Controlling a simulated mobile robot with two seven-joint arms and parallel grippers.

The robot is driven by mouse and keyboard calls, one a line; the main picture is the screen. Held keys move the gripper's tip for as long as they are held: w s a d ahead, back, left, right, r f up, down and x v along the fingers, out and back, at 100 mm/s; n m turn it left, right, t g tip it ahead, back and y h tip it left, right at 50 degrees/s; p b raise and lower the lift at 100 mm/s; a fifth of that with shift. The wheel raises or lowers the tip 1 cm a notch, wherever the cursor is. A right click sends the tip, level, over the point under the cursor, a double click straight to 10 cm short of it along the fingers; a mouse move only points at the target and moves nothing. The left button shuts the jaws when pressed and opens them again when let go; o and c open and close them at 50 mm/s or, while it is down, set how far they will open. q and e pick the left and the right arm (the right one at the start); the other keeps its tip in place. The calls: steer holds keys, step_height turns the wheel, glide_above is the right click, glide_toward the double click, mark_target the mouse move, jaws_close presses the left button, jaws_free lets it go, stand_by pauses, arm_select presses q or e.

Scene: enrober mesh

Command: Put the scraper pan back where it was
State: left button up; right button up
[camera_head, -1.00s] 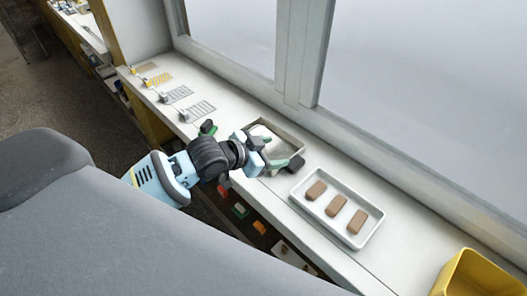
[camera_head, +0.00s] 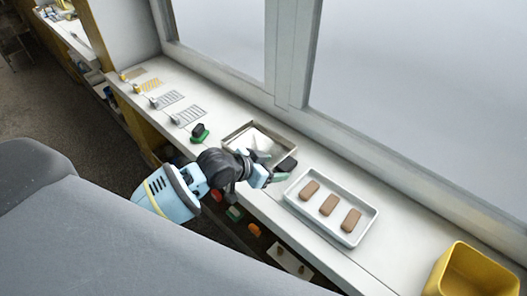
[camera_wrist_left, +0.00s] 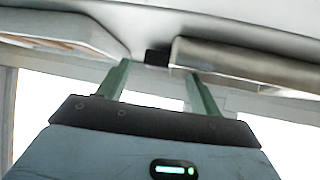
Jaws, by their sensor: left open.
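The scraper pan, a shallow metal pan (camera_head: 230,137), rests on the white counter below the window. A pale, angular thing lies inside it. A black block, which looks like the pan's handle (camera_head: 287,165), sits at its near right corner. My left gripper (camera_head: 273,167) is open and empty at the pan's near side, partly covering its front edge. In the left wrist view its two green fingers (camera_wrist_left: 160,88) are spread apart. The black handle (camera_wrist_left: 157,57) shows beyond them, between their tips, at the left end of the pan (camera_wrist_left: 240,62). My right gripper is not in view.
A white tray (camera_head: 352,240) with three brown bars stands right of the pan. A yellow bin (camera_head: 470,270) is at the far right. A green and black item (camera_head: 200,134) stands left of the pan. Several small grids lie further left. The window wall bounds the counter's back.

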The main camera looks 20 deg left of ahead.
mark_target(281, 168)
arm_select(q)
steer(key=shift+x, duration=1.55)
steer(key=shift+s+d, duration=0.1)
steer(key=shift+c, duration=0.4)
